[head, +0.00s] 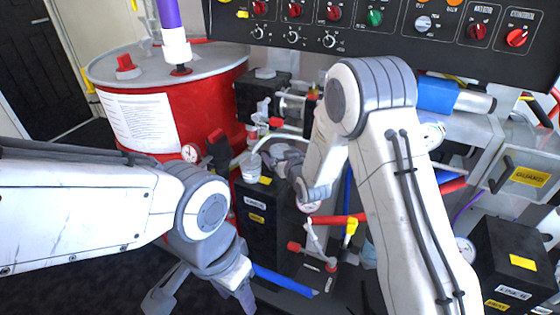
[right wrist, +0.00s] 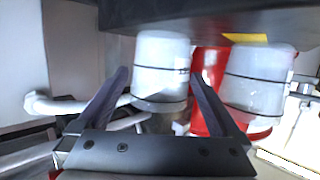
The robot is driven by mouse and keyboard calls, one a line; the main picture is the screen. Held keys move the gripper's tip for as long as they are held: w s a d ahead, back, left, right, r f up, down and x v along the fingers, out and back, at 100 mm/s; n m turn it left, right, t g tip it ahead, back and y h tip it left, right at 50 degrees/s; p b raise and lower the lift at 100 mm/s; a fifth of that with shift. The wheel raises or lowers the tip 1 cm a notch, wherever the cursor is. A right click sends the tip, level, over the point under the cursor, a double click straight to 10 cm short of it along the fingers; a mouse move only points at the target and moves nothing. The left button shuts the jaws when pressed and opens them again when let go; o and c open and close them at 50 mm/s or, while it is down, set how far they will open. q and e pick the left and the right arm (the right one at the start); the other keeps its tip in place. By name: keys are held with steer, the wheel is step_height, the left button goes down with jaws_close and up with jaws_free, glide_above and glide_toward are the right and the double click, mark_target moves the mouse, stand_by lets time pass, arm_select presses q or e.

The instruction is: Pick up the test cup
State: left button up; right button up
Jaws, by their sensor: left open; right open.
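A small whitish cup (head: 251,168) stands on a black box in the head view, left of my right gripper (head: 276,160). The right wrist view shows two whitish translucent cups with dark bands. One cup (right wrist: 162,68) is between the open fingers of my right gripper (right wrist: 160,78), with a small gap on each side. The other cup (right wrist: 258,82) is to the right, outside the fingers. I cannot tell for certain which is the test cup. My left gripper (head: 203,296) is open and empty at the lower left, away from the cups.
A red drum (head: 190,112) stands behind at the left. The black box (head: 258,225) has labels on its front. A control panel (head: 400,25) with knobs spans the top. Pipes, a red-handled valve (head: 310,255) and a clear box (head: 515,170) crowd the right side.

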steer(key=c, duration=1.2)
steer(key=shift+c, duration=0.2)
steer(key=shift+r, duration=0.15)
